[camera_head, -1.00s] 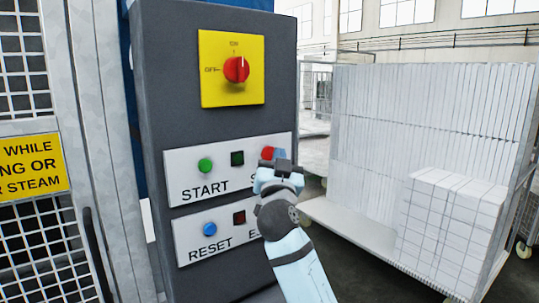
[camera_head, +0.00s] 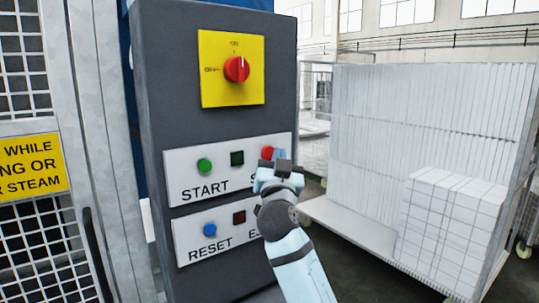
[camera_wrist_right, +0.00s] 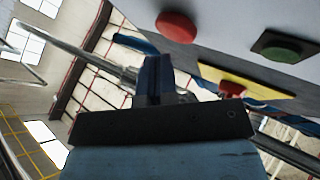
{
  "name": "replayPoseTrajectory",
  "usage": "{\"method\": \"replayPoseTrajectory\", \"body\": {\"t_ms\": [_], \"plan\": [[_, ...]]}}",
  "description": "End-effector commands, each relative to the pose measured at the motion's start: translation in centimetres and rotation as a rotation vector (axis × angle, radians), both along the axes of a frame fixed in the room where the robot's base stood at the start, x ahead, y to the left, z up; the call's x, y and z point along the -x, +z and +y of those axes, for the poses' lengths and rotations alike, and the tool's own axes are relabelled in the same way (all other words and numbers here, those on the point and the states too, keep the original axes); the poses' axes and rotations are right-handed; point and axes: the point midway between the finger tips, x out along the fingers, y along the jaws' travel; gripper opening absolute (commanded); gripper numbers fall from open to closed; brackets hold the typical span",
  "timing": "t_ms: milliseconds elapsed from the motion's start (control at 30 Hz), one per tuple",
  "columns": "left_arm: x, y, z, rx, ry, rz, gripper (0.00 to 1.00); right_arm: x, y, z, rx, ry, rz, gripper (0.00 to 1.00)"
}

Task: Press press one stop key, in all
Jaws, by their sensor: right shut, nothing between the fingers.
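The red stop key (camera_head: 267,153) is a round button on the white upper panel of the grey control cabinet, above a label that my gripper mostly covers. It also shows in the right wrist view (camera_wrist_right: 176,27) at the top. My right gripper (camera_head: 281,155) is shut and empty, just beside and in front of the key. In the right wrist view its closed blue fingers (camera_wrist_right: 154,78) point up, below the red key, with a visible gap in the picture. Whether they touch the key cannot be told from the head view. My left gripper is not in view.
A green start button (camera_head: 205,165), a dark green square lamp (camera_head: 237,158), a blue reset button (camera_head: 210,229) and a dark red lamp (camera_head: 239,217) are nearby. A yellow plate carries a red rotary switch (camera_head: 236,69). A cart with white foam blocks (camera_head: 450,225) stands right.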

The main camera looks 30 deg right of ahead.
Motion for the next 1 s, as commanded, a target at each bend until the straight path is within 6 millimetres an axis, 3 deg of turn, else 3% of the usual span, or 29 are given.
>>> {"method": "replayPoseTrajectory", "body": {"t_ms": [300,1000], "plan": [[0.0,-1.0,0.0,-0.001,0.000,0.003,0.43,-0.8,-0.1,0.1,-0.002,0.000,-0.001,0.00],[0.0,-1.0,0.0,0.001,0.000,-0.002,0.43,-1.2,-0.1,0.1,0.000,0.000,0.000,0.00]]}}
